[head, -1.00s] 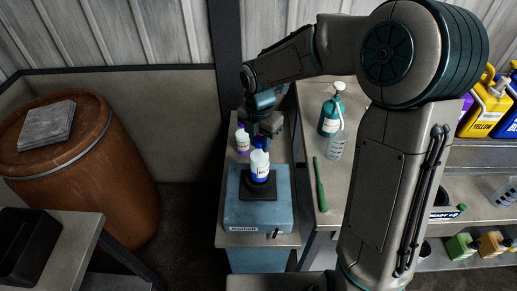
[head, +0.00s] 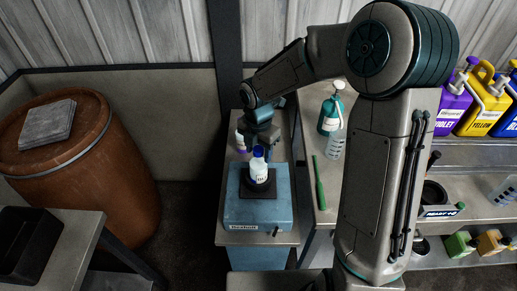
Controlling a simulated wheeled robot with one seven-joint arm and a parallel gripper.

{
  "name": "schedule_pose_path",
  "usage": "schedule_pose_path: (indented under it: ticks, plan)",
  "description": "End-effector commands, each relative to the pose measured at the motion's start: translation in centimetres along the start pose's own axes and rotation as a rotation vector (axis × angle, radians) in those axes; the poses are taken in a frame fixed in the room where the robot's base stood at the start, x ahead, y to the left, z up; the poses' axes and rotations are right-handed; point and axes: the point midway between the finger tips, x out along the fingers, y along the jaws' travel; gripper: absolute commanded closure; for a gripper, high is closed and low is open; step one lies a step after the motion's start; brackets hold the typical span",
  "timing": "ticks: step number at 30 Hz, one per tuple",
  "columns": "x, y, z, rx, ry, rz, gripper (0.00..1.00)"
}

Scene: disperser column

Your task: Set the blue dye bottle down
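A small white bottle with a blue cap (head: 259,170) shows upright at the black plate (head: 258,189) on top of a blue box-shaped machine (head: 243,212). I take it for the blue dye bottle. Whether it rests on the plate or hangs just above it cannot be told. My gripper (head: 263,141) is right behind and above the blue cap, pointing down. Its fingertips are small, dark and partly hidden, so I cannot tell whether they are closed on the bottle. A violet-labelled white bottle (head: 241,141) stands behind, to the left of the gripper.
A green pump bottle (head: 329,116), a clear bottle (head: 336,146) and a green stick (head: 319,182) are on the bench at right. Violet (head: 453,104) and yellow jugs (head: 477,105) stand on the far-right shelf. A rusty barrel (head: 82,175) stands at left.

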Motion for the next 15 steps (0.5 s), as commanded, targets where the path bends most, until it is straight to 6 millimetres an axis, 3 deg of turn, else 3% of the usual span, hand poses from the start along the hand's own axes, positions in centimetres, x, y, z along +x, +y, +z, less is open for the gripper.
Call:
schedule_pose_path:
  ticks: [8, 15]
  plan:
    - [-0.8, 0.0, 0.1, 0.001, -0.002, 0.001, 0.5]
    - [-5.2, 0.0, 0.2, 0.003, -0.006, 0.005, 0.5]
